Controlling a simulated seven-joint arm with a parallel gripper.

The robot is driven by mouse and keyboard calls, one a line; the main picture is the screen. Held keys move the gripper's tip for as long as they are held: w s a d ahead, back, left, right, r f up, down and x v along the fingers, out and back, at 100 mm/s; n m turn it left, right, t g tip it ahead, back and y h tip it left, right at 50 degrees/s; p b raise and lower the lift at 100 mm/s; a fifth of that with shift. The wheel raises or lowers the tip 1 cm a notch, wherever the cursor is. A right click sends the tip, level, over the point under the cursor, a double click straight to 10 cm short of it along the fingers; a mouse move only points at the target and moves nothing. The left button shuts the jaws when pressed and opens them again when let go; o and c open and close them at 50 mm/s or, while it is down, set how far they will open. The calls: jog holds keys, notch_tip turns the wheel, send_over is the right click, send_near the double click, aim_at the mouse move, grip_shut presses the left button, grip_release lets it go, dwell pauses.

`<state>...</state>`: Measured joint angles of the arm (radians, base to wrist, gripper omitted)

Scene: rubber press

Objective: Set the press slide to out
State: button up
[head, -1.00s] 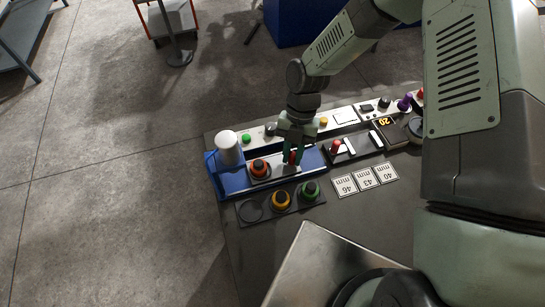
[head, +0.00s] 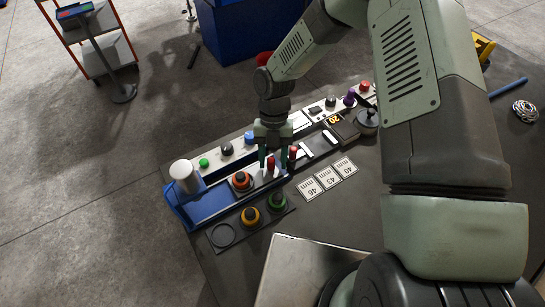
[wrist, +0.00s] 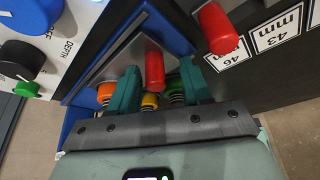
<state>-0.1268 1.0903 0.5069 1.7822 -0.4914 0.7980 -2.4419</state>
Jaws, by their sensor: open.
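The press slide is a pale plate (head: 255,180) on a blue rail (head: 205,208), carrying an orange-red ringed piece (head: 241,181) and an upright red handle (head: 270,165). The slide lies toward the right end of the rail, clear of the white press cylinder (head: 184,175) at the left end. My gripper (head: 271,164) points down over the slide, open, with its green fingers on either side of the red handle. In the wrist view the handle (wrist: 155,70) stands between the fingers; whether either touches it I cannot tell.
A second red-topped lever (head: 292,153) stands close right of my gripper. Orange (head: 250,217) and green (head: 277,202) pieces sit on a dark tray (head: 236,234) in front. A row of coloured knobs (head: 227,148) runs behind. Number cards (head: 327,177) lie to the right.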

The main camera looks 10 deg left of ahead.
jog(key=d+v, duration=0.1)
jog(key=v, duration=0.9)
jog(key=shift+w+a+r, duration=0.2)
jog(key=shift+a+r, duration=0.2)
jog(key=shift+a, duration=0.05)
jog(key=x, duration=1.1)
jog(key=shift+s+a+r, duration=0.1)
jog(key=shift+a, duration=0.05)
jog(key=shift+s+a, duration=0.5)
jog(key=shift+a, duration=0.1)
